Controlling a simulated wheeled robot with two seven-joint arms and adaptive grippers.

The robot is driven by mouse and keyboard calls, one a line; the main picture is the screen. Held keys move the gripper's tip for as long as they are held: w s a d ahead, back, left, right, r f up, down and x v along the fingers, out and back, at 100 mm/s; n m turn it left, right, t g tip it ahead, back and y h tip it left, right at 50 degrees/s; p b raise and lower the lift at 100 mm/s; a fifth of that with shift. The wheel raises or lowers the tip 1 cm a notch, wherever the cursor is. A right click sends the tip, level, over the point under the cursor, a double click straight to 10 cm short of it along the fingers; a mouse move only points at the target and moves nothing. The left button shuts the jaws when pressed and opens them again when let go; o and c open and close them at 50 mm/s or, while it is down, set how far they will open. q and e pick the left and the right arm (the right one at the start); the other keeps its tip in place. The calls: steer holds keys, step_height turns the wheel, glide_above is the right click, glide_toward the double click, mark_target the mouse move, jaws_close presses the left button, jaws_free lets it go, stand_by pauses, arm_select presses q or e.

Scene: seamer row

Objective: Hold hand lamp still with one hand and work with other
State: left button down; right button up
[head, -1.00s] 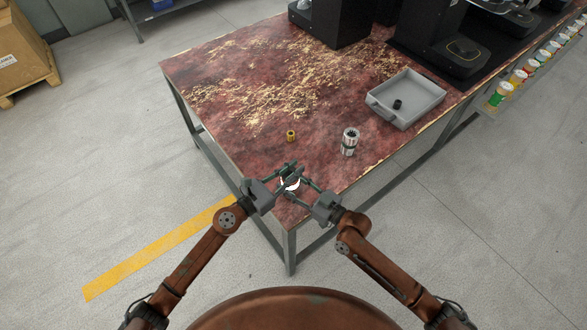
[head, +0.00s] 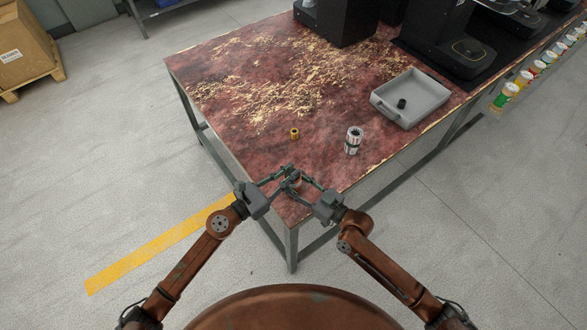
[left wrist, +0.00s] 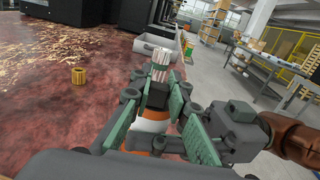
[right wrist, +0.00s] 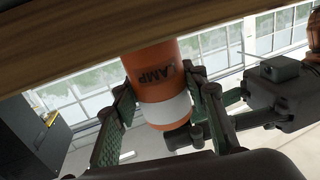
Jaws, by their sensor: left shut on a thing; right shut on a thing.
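My right gripper (head: 298,186) is shut on the lamp from the right. In the right wrist view its pads flank the lamp. The fingers hide most of the lamp from above, at the table's near corner.
On the red, worn table (head: 225,95) stand a yellow ring-like part (head: 295,133) and a silver ridged cylinder (head: 353,140). A grey tray (head: 418,115) holds a small black part. Black machines (head: 337,22) stand at the back. The table's middle is free.

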arm_select(q)
steer(key=c, duration=2.3)
jaws_free()
steer(key=shift+d, duration=0.15)
arm_select(e)
steer(key=shift+w+d, duration=0.2)
arm_select(q)
steer(key=o, duration=0.5)
arm_select(e)
steer(key=shift+s, duration=0.1)
arm_select(q)
steer(key=v, duration=1.2)
arm_select(e)
steer(key=shift+a, duration=0.1)
steer(key=o, duration=1.3)
